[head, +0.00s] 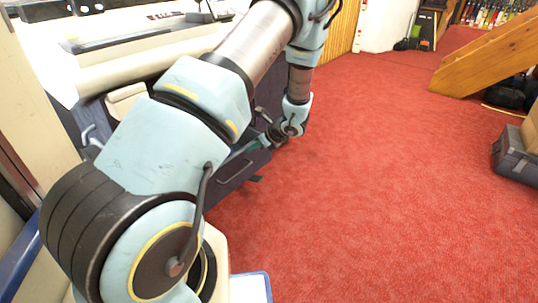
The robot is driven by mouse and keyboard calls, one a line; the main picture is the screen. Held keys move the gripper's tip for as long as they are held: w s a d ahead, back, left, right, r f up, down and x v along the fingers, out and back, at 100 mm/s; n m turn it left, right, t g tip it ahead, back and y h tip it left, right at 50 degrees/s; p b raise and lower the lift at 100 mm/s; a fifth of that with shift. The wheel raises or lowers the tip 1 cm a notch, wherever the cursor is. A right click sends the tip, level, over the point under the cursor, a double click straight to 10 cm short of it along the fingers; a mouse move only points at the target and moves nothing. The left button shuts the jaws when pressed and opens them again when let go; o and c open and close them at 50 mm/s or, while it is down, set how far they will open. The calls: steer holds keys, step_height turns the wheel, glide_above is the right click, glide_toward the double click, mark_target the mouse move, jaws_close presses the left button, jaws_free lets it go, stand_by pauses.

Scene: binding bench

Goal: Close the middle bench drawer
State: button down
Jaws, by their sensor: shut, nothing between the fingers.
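The bench (130,65) stands at the left, with a white top and a dark blue-grey front mostly hidden behind my arm. A dark drawer (236,172) juts out from this front, low over the carpet. I cannot tell for sure that it is the middle one, as my arm covers much of the drawer stack. My gripper (264,134) is at the end of the arm, small and partly hidden, pointing left toward the drawer's outer end. It is shut and empty. I cannot tell whether it touches the drawer.
Red carpet (370,180) lies open to the right of the bench. A wooden ramp-like piece (490,55) stands at the back right. A dark grey case (514,160) sits at the right edge. Dark bags (408,44) lie by the back wall.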

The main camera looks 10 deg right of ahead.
steer(key=w+a, duration=1)
steer(key=shift+w+p, duration=0.35)
steer(key=shift+p, duration=0.1)
